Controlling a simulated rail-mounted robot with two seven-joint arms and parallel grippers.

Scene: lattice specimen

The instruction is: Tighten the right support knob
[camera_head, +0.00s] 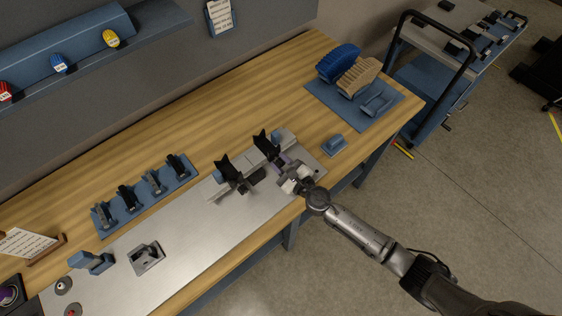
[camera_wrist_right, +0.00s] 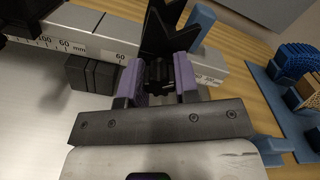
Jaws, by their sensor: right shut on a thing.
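The fixture is a grey rail (camera_head: 240,176) with two black V-shaped supports, a left support (camera_head: 232,172) and a right support (camera_head: 267,147). My right gripper (camera_head: 287,165) is at the front side of the right support. In the right wrist view its purple fingers (camera_wrist_right: 159,82) are shut on the right support knob (camera_wrist_right: 158,74), a black ribbed knob just below the black support. The fingers partly cover the knob. In the head view the knob is hidden by the gripper. My left gripper is not in view.
A dark block (camera_wrist_right: 93,73) sits left of the fingers, by the scaled rail. A small blue block (camera_head: 334,145) is right of the gripper. A blue mat (camera_head: 393,101) holds blue and tan lattice pieces. A blue tool rack (camera_head: 132,211) stands left. The front metal plate is mostly clear.

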